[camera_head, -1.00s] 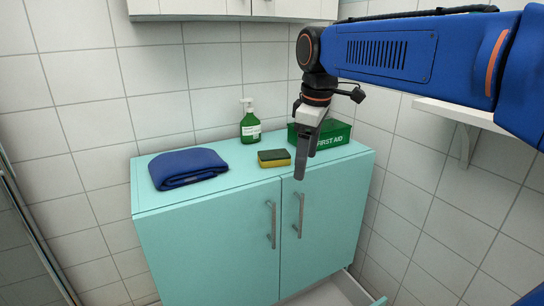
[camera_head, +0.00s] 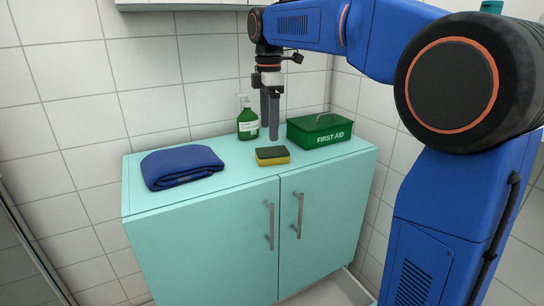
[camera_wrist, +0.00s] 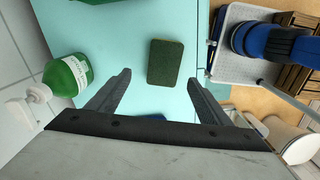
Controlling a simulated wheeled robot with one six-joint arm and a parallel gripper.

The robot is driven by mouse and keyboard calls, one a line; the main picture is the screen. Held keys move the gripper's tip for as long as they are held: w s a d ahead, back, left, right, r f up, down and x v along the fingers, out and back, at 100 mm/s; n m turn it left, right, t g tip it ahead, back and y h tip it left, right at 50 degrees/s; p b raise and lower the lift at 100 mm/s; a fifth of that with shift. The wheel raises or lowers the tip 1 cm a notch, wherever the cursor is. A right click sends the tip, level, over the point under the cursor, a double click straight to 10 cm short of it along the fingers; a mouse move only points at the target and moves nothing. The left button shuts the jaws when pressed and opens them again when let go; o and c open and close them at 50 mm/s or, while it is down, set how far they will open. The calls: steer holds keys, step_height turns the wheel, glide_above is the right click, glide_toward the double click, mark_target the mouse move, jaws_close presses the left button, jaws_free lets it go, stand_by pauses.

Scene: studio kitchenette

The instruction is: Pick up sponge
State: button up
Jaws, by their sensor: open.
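The sponge (camera_head: 272,155), yellow below with a dark green top, lies flat on the turquoise cabinet top (camera_head: 226,185) near its front edge. In the wrist view the sponge (camera_wrist: 165,62) shows its green face, beyond and between the two fingertips. My gripper (camera_head: 270,138) points down above the cabinet top, just behind the sponge in the head view. In the wrist view my gripper (camera_wrist: 160,80) has its fingers spread wide with nothing between them. The fingers look apart from the sponge.
A green soap bottle (camera_head: 248,120) stands left of my gripper, close to it. A green first aid box (camera_head: 320,130) is at the right. A folded blue towel (camera_head: 181,166) lies at the left. The top between towel and sponge is clear.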

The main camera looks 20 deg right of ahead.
mark_target(272, 151)
step_height(272, 151, down, 3)
steer(key=shift+r, duration=0.15)
steer(key=f, duration=0.4)
steer(key=shift+s+d+f, duration=0.15)
steer(key=shift+s+d, duration=0.2)
steer(key=shift+s, duration=0.05)
steer(key=shift+f, duration=0.55)
steer(key=c, duration=1.1)
